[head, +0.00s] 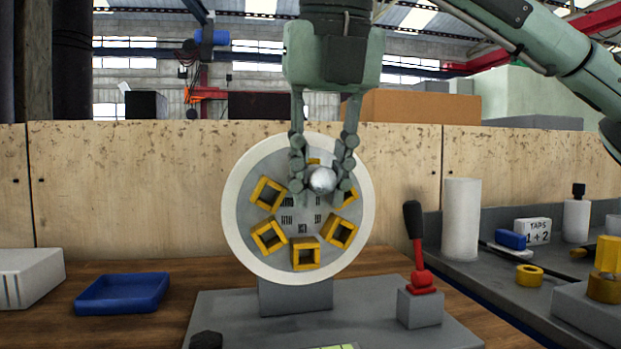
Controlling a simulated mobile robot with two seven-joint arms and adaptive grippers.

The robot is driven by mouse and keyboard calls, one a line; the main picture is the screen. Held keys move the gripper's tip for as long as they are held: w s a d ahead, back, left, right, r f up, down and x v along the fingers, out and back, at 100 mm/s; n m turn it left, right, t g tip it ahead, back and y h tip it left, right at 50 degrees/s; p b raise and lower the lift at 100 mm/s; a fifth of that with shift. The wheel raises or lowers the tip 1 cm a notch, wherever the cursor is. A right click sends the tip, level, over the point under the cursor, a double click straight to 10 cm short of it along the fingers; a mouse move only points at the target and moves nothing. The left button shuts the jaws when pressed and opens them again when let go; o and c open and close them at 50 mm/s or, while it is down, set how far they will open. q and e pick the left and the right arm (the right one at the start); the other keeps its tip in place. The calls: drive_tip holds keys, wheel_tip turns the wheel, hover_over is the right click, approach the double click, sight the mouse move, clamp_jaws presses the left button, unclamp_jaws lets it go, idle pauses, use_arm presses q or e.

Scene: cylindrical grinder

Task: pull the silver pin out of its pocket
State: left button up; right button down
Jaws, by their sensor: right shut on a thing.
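A round grey disc with a white rim (234,218) stands upright on a grey base. Several yellow square pockets (305,254) are set in a ring on its face. My right gripper (322,178) reaches down from above in front of the disc's upper part. Its fingers are shut on the silver pin (322,180), whose round bright end faces me. The fingers and pin partly hide the upper pockets. I cannot tell how far the pin sits in a pocket. My left gripper is not in view.
A red lever with a black handle (413,222) stands right of the disc. A blue tray (123,293) lies on the wooden table at the left, near a white box (28,276). A white cylinder (461,218) and yellow parts stand on the right bench. A wooden panel (130,185) rises behind.

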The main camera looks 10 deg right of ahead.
drive_tip(key=shift+s+b, duration=0.3)
drive_tip(key=shift+s, duration=0.35)
drive_tip(key=shift+s, duration=0.2)
idle(0.3)
